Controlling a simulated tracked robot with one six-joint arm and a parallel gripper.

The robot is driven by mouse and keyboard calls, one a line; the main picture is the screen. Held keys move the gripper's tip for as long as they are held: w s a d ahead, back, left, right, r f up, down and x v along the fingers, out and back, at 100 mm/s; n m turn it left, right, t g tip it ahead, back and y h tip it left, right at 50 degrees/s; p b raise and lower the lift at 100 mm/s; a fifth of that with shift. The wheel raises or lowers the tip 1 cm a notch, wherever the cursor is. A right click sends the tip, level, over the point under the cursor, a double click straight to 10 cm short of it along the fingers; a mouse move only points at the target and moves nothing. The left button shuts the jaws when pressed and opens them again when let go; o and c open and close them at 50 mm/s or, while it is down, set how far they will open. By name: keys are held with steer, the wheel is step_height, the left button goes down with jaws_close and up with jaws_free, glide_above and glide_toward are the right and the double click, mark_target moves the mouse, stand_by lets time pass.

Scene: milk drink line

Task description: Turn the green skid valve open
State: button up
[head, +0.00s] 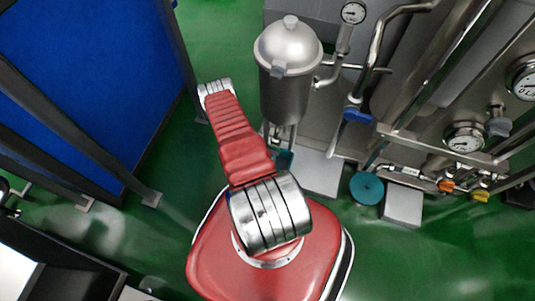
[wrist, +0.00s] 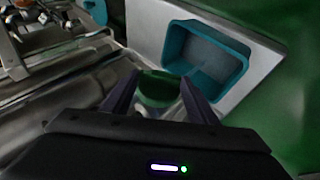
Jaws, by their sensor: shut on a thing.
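In the wrist view, my gripper (wrist: 160,98) points ahead with its two dark fingers on either side of a dark green rounded part, the green skid valve (wrist: 160,86). The fingers are shut on it. Its lower part is hidden by the gripper body, and I cannot tell how far it is turned. In the head view my red arm covers the middle, and neither my fingers nor the green valve can be made out.
A teal open bin (wrist: 207,58) stands just beyond the fingers; steel pipes (wrist: 75,70) lie left. In the head view are a steel vessel (head: 289,95), a blue valve handle (head: 357,115), gauges, orange (head: 446,186) and yellow (head: 481,196) handles, and a blue panel (head: 90,70).

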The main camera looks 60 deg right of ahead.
steer(key=shift+w+f+g, duration=0.25)
steer(key=shift+w+g, duration=0.05)
steer(key=shift+g, duration=0.6)
steer(key=shift+w+n+g+h, duration=0.15)
steer(key=shift+n+g+h, duration=0.15)
steer(key=shift+g+h, duration=0.1)
steer(key=o, duration=1)
steer(key=shift+o, duration=0.2)
steer(key=v, duration=1.3)
steer(key=shift+w+a+r, duration=0.15)
steer(key=shift+w+a, duration=0.05)
steer(key=shift+w, duration=0.05)
